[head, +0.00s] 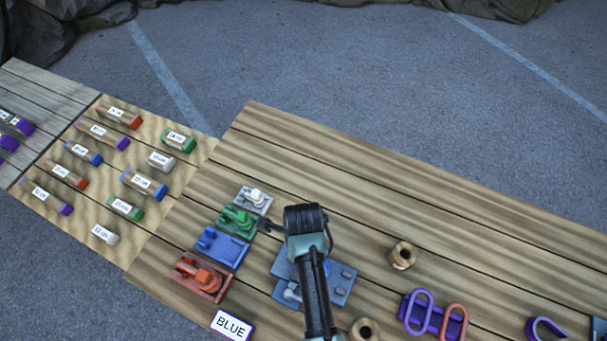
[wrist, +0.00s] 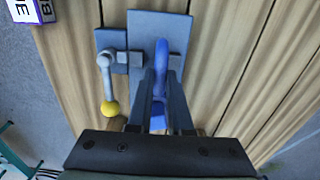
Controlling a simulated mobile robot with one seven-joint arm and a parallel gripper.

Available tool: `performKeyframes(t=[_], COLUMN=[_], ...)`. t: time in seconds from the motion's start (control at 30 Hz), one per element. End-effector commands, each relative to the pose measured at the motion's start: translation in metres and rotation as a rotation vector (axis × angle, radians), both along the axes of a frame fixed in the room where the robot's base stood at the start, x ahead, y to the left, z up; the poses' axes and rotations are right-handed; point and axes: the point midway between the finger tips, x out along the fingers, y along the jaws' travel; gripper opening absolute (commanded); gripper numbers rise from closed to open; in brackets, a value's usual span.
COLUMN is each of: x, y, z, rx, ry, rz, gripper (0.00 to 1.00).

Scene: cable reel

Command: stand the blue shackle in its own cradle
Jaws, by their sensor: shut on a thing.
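The blue shackle (wrist: 162,52) is between the fingers of my gripper (wrist: 161,85), which is shut on it. In the wrist view the shackle is over a grey-blue clamp plate (wrist: 141,25); I cannot tell whether it still touches the plate. The plate also shows in the head view (head: 341,285), where my arm hides most of the shackle and the fingertips. A lever with a yellow knob (wrist: 110,108) is beside the shackle. The blue cradle (head: 221,246) is empty, left of my arm, between the green cradle and the red cradle.
The white cradle (head: 254,200), green cradle (head: 237,221) and red cradle (head: 201,279) hold parts of their own colours. A BLUE sign (head: 232,325) is at the front. Wooden spools (head: 402,256) and a purple stand with loops (head: 420,314) are to the right. Labelled blocks fill the left board.

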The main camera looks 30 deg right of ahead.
Motion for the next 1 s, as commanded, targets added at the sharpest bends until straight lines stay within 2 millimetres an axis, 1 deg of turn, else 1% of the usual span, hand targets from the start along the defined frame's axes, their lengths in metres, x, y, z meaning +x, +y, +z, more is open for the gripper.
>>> performKeyframes(t=[0.03, 0.47, 1.0], x=[0.001, 0.001, 0.001], y=[-0.001, -0.001, 0.0], z=[0.01, 0.039, 0.039], rx=[-0.002, -0.002, -0.002], ry=[-0.003, -0.003, -0.003], rz=[0.0, 0.0, 0.0], gripper=[0.0, 0.0, 0.0])
